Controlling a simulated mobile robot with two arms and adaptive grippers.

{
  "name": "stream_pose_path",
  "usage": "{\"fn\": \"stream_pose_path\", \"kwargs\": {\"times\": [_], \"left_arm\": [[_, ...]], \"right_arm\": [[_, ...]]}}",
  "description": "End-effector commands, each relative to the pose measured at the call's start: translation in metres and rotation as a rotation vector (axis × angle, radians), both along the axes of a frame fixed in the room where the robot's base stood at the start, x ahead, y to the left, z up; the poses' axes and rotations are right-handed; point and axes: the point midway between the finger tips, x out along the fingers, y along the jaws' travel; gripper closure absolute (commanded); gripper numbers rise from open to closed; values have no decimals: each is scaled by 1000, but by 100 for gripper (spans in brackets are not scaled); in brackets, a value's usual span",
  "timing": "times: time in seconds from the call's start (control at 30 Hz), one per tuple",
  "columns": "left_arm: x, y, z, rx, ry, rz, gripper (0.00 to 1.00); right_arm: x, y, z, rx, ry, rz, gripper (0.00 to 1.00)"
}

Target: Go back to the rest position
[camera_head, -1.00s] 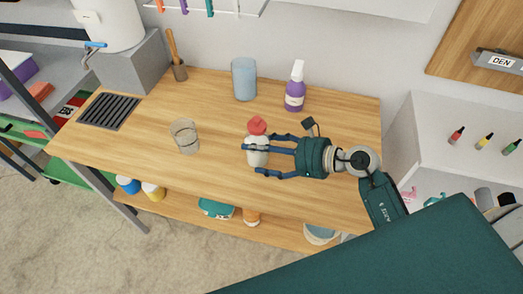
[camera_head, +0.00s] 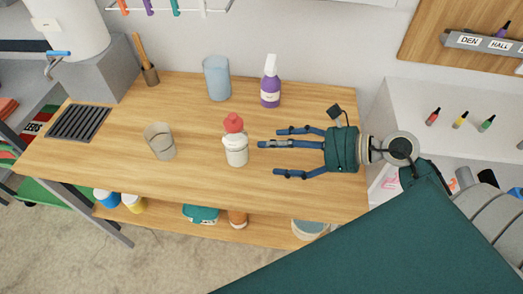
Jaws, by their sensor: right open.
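My right gripper (camera_head: 275,155) is in the head view, above the right half of the wooden table (camera_head: 190,180). Its blue fingers are spread open, point left and hold nothing. A white bottle with a red cap (camera_head: 236,149) stands upright on the table just left of the fingertips, with a small gap between them. My left gripper is not in the picture.
A clear glass (camera_head: 160,141) stands left of the bottle. A blue cup (camera_head: 217,78) and a purple spray bottle (camera_head: 270,82) stand at the back near the wall.

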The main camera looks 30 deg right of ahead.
Motion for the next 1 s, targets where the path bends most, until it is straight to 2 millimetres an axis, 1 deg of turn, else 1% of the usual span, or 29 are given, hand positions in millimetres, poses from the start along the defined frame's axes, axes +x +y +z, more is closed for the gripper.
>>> {"fn": "stream_pose_path", "kwargs": {"times": [0.03,0.17,0.67,0.77,0.83,0.87,1.0], "left_arm": [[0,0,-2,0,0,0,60],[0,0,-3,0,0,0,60],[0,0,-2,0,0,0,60],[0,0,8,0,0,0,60],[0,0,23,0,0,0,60],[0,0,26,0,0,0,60],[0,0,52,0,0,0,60]], "right_arm": [[-3,-3,0,-1,0,0,22],[-7,-6,4,-2,-2,1,22],[-7,-7,6,-1,-2,1,22],[-7,-7,15,-1,-2,1,22],[-7,-7,30,-1,-2,1,22],[-7,-7,34,-1,-2,1,22],[-7,-7,60,-1,-2,1,22]]}}
